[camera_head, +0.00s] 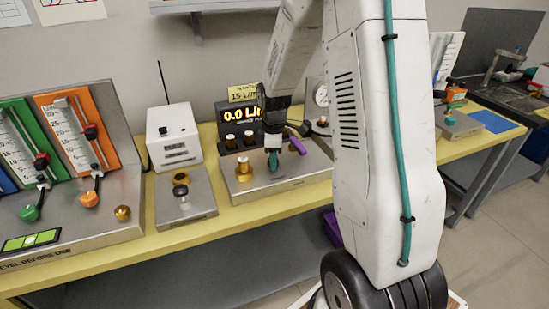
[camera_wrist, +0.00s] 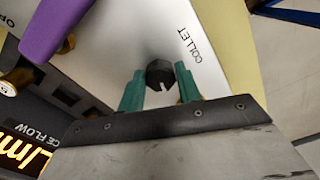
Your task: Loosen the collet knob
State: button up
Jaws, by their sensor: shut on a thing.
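The collet knob (camera_wrist: 159,71) is a small black knob with a light notch or mark at its edge. It stands on a grey metal plate (camera_wrist: 130,35) beside the printed word COLLET in the wrist view. My gripper (camera_wrist: 160,82) has its teal fingers on either side of the knob and is shut on it. In the head view my gripper (camera_head: 273,161) is down on the metal box (camera_head: 300,170), and the fingers hide the knob there.
A purple lever (camera_head: 299,146) is close behind my gripper; it also shows in the wrist view (camera_wrist: 57,22). A brass fitting (camera_head: 243,168) stands to its left. A flow display (camera_head: 240,115) reading 0.0 is behind. A white box (camera_head: 174,135) stands farther left on the yellow bench (camera_head: 240,219).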

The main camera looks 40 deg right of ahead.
jog(key=shift+s+f+n, duration=0.15)
jog(key=shift+s+n, duration=0.05)
jog(key=shift+n, duration=0.7)
jog(key=o, duration=1)
jog(key=shift+w, duration=0.1)
jog(key=shift+r, duration=0.6)
notch_tip(320, 180, up, 7)
jog(key=shift+f, duration=0.1)
